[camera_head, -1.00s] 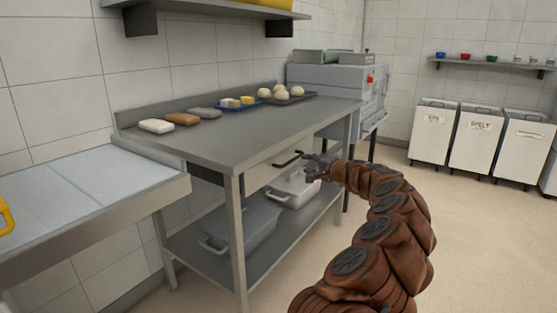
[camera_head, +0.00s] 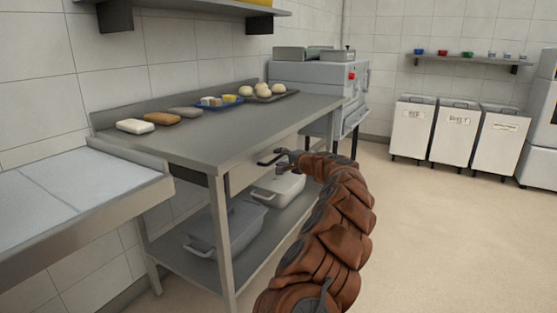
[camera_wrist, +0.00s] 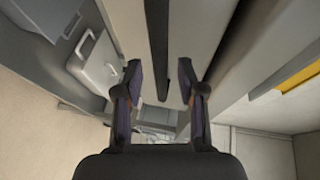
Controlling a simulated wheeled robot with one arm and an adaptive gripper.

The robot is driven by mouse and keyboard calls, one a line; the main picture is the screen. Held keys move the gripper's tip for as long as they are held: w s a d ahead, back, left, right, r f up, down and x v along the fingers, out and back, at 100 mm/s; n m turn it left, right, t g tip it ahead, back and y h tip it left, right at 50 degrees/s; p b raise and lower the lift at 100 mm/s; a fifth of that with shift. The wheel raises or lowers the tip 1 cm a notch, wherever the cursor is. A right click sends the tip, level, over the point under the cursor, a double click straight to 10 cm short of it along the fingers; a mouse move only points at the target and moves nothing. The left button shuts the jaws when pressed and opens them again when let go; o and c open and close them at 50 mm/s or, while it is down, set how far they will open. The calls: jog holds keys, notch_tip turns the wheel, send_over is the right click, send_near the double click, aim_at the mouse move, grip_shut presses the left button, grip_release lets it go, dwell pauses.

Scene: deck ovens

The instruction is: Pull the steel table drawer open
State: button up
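The steel table (camera_head: 225,140) stands against the wall, with its drawer front (camera_head: 243,173) under the top. The drawer looks shut, though my arm hides part of it. A dark bar handle (camera_head: 270,157) sticks out from it. My gripper (camera_head: 285,161) is at the handle's right end. In the wrist view, my gripper (camera_wrist: 172,75) is open, its two fingers on either side of the dark handle bar (camera_wrist: 158,45). Gaps show on both sides of the bar, and its end lies between the fingers.
Bread loaves (camera_head: 162,119) and trays with dough balls (camera_head: 272,95) stand on the table top. Containers (camera_head: 228,225) sit on the lower shelf. A worktop (camera_head: 75,205) is at the left, an oven (camera_head: 318,80) behind. White bins (camera_head: 453,132) stand at the back right; the floor before them is clear.

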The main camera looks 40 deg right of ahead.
jog(key=shift+x, duration=0.75)
grip_shut()
dwell(0.4)
